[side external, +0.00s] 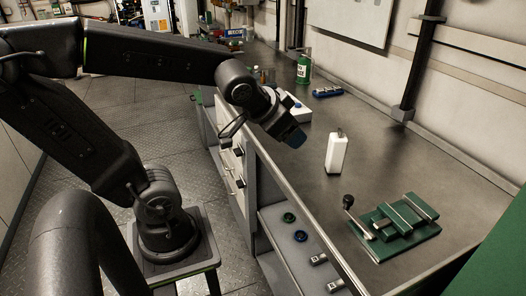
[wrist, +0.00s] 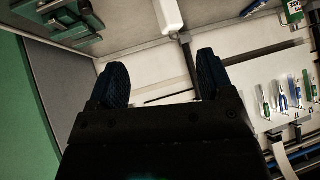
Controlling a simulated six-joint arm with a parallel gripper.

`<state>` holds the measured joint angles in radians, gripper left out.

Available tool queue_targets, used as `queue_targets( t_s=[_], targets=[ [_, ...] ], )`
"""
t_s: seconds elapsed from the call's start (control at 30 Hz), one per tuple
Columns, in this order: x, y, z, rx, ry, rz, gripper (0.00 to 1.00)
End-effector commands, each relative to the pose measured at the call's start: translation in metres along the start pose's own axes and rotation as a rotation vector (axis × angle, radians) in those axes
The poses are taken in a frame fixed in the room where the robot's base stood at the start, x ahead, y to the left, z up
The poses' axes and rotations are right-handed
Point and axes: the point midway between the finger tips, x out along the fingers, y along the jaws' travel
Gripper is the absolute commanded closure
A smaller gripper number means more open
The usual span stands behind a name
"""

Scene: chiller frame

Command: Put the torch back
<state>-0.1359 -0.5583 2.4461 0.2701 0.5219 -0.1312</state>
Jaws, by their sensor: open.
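I cannot tell for sure which thing is the torch. A white upright block-like thing with a small dark top (side external: 337,153) stands on the grey workbench (side external: 390,165). A white thing, likely the same one, shows at the top of the wrist view (wrist: 170,15), partly cut off. My gripper (side external: 293,136) hangs above the bench's front edge, left of the white thing and apart from it. In the wrist view my gripper (wrist: 160,82) has its two dark blue-padded fingers apart with nothing between them.
A green vise-like device with a crank (side external: 395,228) sits at the bench's near end. A green bottle (side external: 303,68) and a blue holder (side external: 327,91) stand farther back. A lower shelf (side external: 290,258) holds small round things. The bench middle is mostly clear.

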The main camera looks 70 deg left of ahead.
Motion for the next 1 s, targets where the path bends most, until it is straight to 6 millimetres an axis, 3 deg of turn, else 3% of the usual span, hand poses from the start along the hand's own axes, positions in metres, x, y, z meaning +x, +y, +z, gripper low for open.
queue_targets(
  t_s=[0.1, 0.3, 1.0],
  targets=[
    [-0.033, 0.028, 0.031, 0.006, -0.119, 0.11, 0.26],
    [-0.06, 0.05, 0.058, 0.026, -0.228, 0.219, 0.26],
    [-0.061, 0.051, 0.059, 0.025, -0.237, 0.225, 0.26]
  ],
)
